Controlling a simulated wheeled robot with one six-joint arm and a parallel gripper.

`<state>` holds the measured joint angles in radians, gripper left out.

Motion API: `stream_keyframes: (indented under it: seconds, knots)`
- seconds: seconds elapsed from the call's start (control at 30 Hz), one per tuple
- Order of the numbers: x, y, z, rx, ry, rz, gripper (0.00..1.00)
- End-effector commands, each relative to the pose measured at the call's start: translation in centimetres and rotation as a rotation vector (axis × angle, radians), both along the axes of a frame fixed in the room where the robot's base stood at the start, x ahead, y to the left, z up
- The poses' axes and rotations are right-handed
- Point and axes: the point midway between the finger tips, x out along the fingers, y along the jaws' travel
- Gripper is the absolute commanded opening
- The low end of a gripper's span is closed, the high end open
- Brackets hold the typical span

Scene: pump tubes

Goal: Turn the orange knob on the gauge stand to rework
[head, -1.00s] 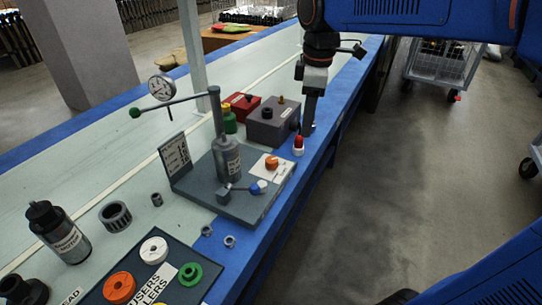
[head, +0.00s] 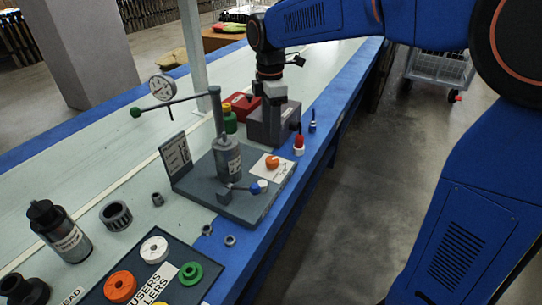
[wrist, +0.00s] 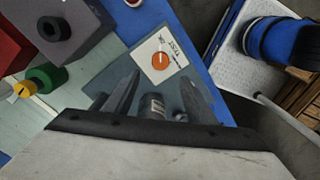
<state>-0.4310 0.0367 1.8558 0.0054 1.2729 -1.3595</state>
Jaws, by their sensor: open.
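The orange knob (head: 272,162) sits on a white label plate on the dark base of the gauge stand (head: 228,205). In the wrist view the knob (wrist: 160,60) shows a pale pointer mark, and the plate (wrist: 172,68) carries the words TEST and OK; I cannot read a rework mark. My gripper (head: 273,103) hangs beyond the stand, over the grey box, in the head view. In the wrist view my gripper (wrist: 158,95) has its fingers spread and empty, apart from the knob. The stand's grey cylinder (wrist: 154,106) shows between the fingers.
The grey box (head: 262,125) and a red-and-white part (head: 299,145) stand close by. Loose rings and a tray lie nearer.

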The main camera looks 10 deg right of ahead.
Motion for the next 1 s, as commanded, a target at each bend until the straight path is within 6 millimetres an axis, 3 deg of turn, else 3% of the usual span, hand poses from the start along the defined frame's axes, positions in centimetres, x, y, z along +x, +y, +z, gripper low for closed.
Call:
stream_keyframes:
  seconds: [0.3, 0.53, 0.73, 1.0]
  knots:
    - [-0.2, -0.1, -5.7, -0.002, 0.003, -0.001, 0.51]
    - [-0.2, -0.1, -9.1, 0.000, 0.001, -0.001, 0.51]
    - [-0.3, -0.1, -10.6, 0.000, 0.000, -0.001, 0.51]
    - [-0.3, -0.1, -10.9, 0.000, 0.000, -0.001, 0.51]
